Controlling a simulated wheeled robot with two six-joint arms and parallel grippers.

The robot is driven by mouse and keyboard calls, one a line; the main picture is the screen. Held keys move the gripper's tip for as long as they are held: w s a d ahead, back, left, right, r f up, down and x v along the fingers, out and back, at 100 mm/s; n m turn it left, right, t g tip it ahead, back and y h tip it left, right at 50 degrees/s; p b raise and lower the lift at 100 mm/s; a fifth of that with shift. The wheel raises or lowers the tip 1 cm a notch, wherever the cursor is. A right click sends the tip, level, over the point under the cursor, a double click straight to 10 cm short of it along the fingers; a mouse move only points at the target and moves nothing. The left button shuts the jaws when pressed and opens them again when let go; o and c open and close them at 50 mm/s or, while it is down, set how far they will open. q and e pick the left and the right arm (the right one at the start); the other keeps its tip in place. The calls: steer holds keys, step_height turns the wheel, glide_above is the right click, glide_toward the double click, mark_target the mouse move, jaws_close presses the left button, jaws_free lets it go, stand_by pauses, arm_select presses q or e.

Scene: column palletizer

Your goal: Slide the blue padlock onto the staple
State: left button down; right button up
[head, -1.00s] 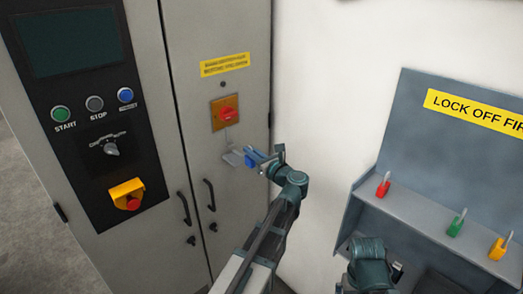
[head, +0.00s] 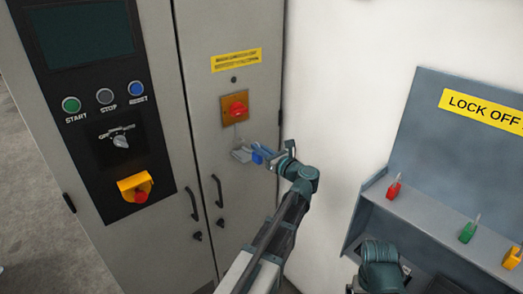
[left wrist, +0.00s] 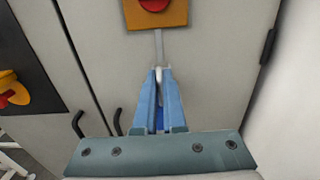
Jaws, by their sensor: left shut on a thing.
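My left gripper (head: 259,155) is shut on the blue padlock in front of the cabinet door, below the red switch. In the left wrist view the padlock's body (left wrist: 160,108) shows as a darker blue strip between the blue fingers, with a pale shackle end (left wrist: 158,72) at their tips. A thin grey strip (left wrist: 159,45) hangs from the switch's orange plate towards the fingertips. In the head view a grey piece (head: 241,155) lies just left of the padlock. I cannot make out the staple clearly, or whether the shackle touches it. My right gripper's jaws do not show.
The red switch (head: 236,109) sits on its orange plate above. A grey lock-off shelf (head: 437,228) at right carries red, green and orange padlocks. Bare white wall lies between.

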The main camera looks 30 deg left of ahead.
arm_select(q)
glide_toward(237, 135)
steer(key=shift+x, duration=0.75)
steer(key=shift+b+x, duration=0.3)
steer(key=shift+x, duration=2.2)
steer(key=shift+a, duration=0.1)
steer(key=shift+f, duration=0.1)
steer(key=c, duration=0.9)
jaws_free()
steer(key=v, duration=1.3)
steer(key=shift+s+d, duration=0.15)
steer(key=shift+d, duration=0.2)
